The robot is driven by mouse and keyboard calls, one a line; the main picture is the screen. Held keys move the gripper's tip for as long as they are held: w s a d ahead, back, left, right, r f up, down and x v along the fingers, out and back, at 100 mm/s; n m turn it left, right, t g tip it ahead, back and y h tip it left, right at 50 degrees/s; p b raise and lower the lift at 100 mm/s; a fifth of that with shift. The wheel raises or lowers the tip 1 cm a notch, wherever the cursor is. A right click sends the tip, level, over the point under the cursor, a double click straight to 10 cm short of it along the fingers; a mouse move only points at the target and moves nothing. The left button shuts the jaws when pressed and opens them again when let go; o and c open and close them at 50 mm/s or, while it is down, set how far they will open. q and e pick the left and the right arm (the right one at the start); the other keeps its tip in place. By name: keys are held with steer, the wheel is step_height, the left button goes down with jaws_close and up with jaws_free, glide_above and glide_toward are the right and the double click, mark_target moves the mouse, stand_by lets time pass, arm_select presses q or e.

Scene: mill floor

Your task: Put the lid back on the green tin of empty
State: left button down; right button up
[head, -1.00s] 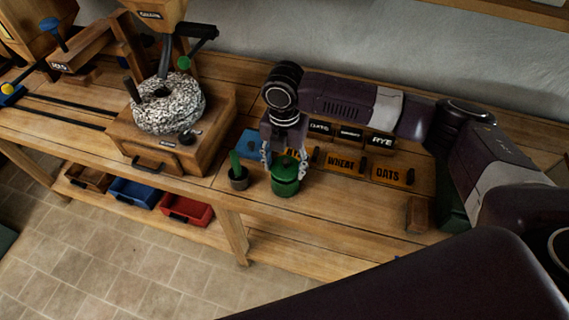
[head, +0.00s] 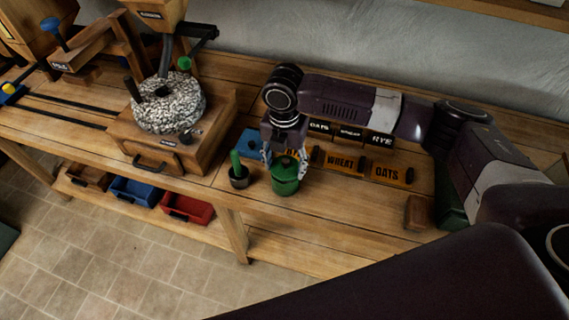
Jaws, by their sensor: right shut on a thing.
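The green tin (head: 285,186) stands on the workbench, right of a small dark pot. A green lid (head: 287,161) with a dark knob is at the top of the tin. My right gripper (head: 285,157) reaches down over the tin, its fingers on either side of the lid, shut on it. I cannot tell whether the lid is fully seated or just above the rim. My left gripper is not in the head view.
The small dark pot with a green upright piece (head: 238,174) stands close left of the tin. A stone mill (head: 168,105) is at left.

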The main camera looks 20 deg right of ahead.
steer(key=shift+p, duration=0.45)
stand_by(0.4)
stand_by(0.3)
steer(key=o, duration=1.1)
steer(key=shift+o, duration=0.3)
steer(key=o, duration=0.4)
steer(key=shift+r, duration=0.1)
steer(key=shift+r+p, duration=3.45)
steer(key=shift+p, duration=0.35)
